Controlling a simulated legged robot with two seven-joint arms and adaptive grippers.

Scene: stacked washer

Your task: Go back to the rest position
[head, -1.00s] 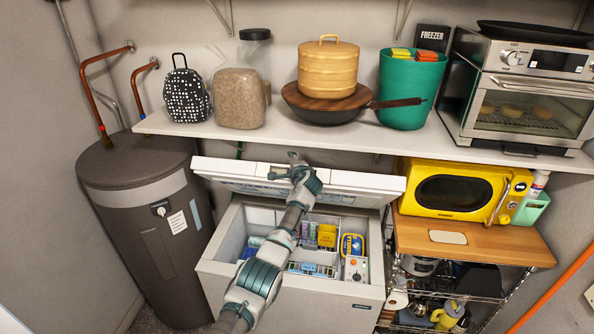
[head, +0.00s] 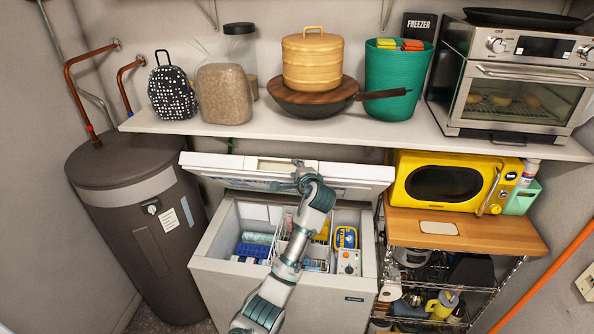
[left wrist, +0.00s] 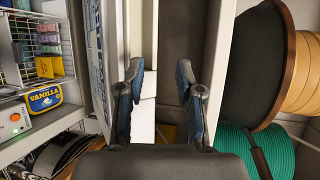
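My left gripper (head: 305,178) is at the raised lid (head: 355,180) of the white chest freezer (head: 210,275), in front of the lid's upper middle part. In the left wrist view its two fingers (left wrist: 160,88) are spread apart with nothing between them, and the lid's edge shows behind them. Whether a finger touches the lid I cannot tell. The freezer stands open, with a yellow vanilla tub (left wrist: 44,97) and other packs inside. My left forearm covers part of the freezer's inside in the head view. My right gripper is in neither view.
A white shelf (head: 290,130) runs above the freezer, holding a pan (head: 310,103), a green bin (head: 390,80) and a toaster oven (head: 515,85). A brown water heater (head: 130,220) stands left. A yellow microwave (head: 445,183) sits on a cart at right.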

